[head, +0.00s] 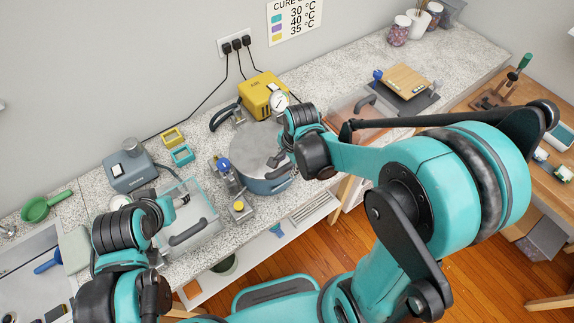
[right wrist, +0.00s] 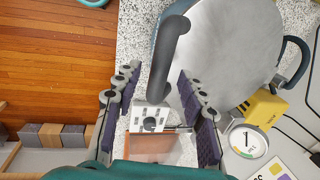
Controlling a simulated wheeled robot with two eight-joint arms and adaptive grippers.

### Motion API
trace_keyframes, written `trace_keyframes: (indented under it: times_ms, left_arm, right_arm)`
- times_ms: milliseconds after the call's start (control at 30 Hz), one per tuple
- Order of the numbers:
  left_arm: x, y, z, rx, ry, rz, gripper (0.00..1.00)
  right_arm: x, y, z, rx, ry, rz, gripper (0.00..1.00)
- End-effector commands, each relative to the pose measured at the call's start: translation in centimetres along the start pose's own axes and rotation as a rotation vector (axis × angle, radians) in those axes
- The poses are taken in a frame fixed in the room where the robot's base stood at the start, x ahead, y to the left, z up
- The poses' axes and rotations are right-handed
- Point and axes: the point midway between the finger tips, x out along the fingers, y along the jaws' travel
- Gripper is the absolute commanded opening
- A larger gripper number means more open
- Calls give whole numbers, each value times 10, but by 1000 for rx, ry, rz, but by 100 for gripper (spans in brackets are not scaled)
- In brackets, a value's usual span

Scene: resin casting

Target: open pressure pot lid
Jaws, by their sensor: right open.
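The pressure pot (head: 266,185) is a blue-grey round vessel on the speckled counter. Its flat grey lid (head: 252,145) sits on top, and the lid fills much of the right wrist view (right wrist: 235,50). A dark bar handle (right wrist: 168,60) is at the pot's near side, and another curved handle (right wrist: 297,62) is opposite. My right gripper (right wrist: 158,80) is open, with the near handle between its spread fingers; I cannot tell whether they touch it. In the head view my right gripper (head: 283,160) is over the pot's right edge. My left gripper (head: 176,203) is above a clear box; its jaw state is unclear.
A pressure gauge (head: 278,101) and yellow box (head: 258,88) stand behind the pot. The clear box (head: 200,237) with a dark handle and a blue-grey device (head: 132,172) are left. A wooden board (head: 408,80) lies at the right. Cables run along the wall.

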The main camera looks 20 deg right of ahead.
Motion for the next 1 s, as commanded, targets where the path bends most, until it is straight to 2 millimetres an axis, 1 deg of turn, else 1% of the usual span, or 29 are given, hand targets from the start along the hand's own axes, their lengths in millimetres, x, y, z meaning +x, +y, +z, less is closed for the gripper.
trace_keyframes:
  times_ms: [33,133,367,400,467,500,533,567,833,1000]
  left_arm:
    - [2,0,1,0,0,0,56]
    - [2,0,1,0,0,0,56]
    - [2,0,1,0,0,0,56]
    - [2,0,1,0,0,0,56]
    - [2,0,1,0,0,0,56]
    - [2,0,1,0,0,0,56]
    - [2,0,1,0,0,0,56]
    - [2,0,1,0,0,0,56]
    - [0,0,0,0,0,0,56]
    - [-6,0,-4,0,0,0,56]
  right_arm:
    - [5,0,0,0,0,0,41]
    - [10,0,0,0,0,0,41]
    - [11,0,0,-1,0,0,41]
    - [10,0,0,-1,0,0,38]
    - [10,0,0,-1,0,0,22]
    - [10,0,0,-1,0,0,12]
    - [10,0,0,-1,0,0,4]
    - [10,0,0,-1,0,0,0]
    - [8,-1,0,-1,0,7,0]
    - [-4,-7,0,-1,0,51,0]
